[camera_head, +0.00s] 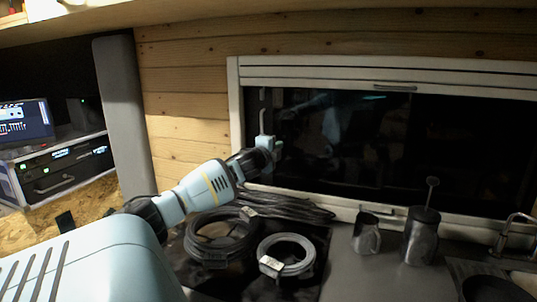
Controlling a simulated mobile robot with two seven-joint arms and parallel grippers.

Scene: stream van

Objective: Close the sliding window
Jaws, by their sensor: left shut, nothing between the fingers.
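The sliding window (475,150) has a white frame and dark panes, set in the wooden wall across the right half of the view. A dark vertical edge divides the panes right of the window's middle. A thin, pale upright handle (262,107) stands near the window's left end. My left arm reaches in from the lower left. Its gripper (274,146) is shut and empty, in front of the lower left part of the window, just below the handle. I cannot tell whether it touches the handle or pane. The gripper hides part of the pane's left edge. My right gripper is not in view.
Coiled dark cables (220,238) and a paler coil (286,255) lie below the window. A metal jug (366,234) and a grey canister with a plunger (421,236) stand on the counter. A faucet (510,232) is at right. A rack unit (65,168) and laptop (25,122) are at left.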

